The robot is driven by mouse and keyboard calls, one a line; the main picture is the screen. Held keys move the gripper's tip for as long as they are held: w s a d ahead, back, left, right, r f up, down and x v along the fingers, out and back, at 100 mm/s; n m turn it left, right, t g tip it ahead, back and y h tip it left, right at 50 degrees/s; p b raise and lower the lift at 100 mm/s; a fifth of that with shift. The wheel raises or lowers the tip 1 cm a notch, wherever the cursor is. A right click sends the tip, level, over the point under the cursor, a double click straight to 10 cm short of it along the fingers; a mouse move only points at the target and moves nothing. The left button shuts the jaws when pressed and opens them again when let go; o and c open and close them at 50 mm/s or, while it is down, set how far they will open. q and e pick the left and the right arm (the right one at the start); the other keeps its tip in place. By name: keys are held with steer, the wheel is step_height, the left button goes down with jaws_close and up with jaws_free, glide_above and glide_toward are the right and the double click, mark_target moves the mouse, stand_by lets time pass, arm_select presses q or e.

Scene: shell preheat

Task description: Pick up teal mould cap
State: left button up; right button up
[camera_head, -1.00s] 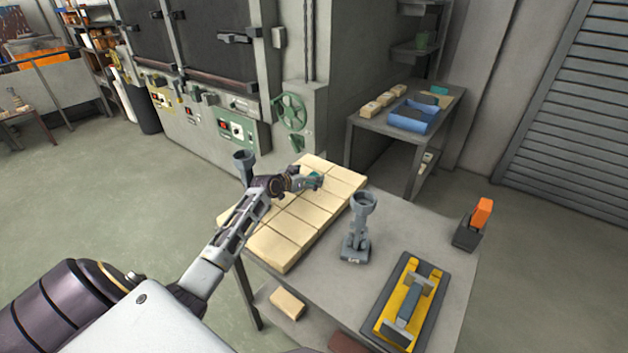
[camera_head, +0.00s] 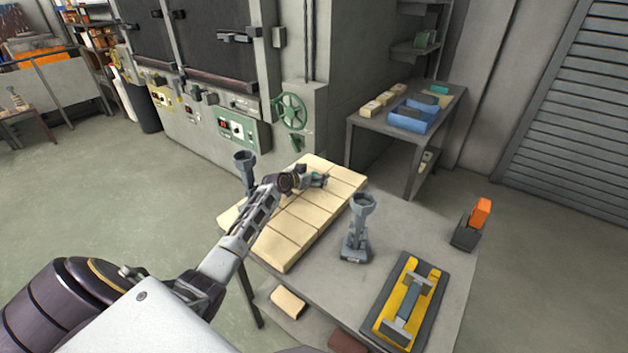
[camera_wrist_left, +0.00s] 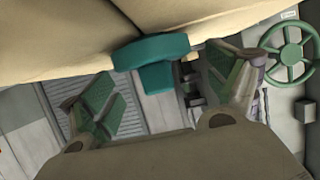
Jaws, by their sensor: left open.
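The teal mould cap (camera_wrist_left: 150,52) lies at the pale brick surface in the left wrist view, with a wide top part and a narrower block. My left gripper (camera_wrist_left: 160,78) is open, one finger on either side of the cap's narrower block, with visible gaps. In the head view only a small bit of the teal cap (camera_head: 324,178) shows beyond my left gripper (camera_head: 316,181), over the far part of the brick slab (camera_head: 290,240). The gripper hides most of the cap there. My right gripper is not in view.
A grey funnel stand (camera_head: 355,240) stands right of the slab, another (camera_head: 244,170) at its left. A yellow float-like tool on a dark board (camera_head: 405,300) and an orange-topped block (camera_head: 475,222) are farther right. A side table (camera_head: 360,122) holds blue trays (camera_head: 412,115).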

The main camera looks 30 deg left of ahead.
arm_select(q)
steer(key=c, duration=1.1)
steer(key=shift+r+b, duration=0.6)
steer(key=shift+r, duration=4.4)
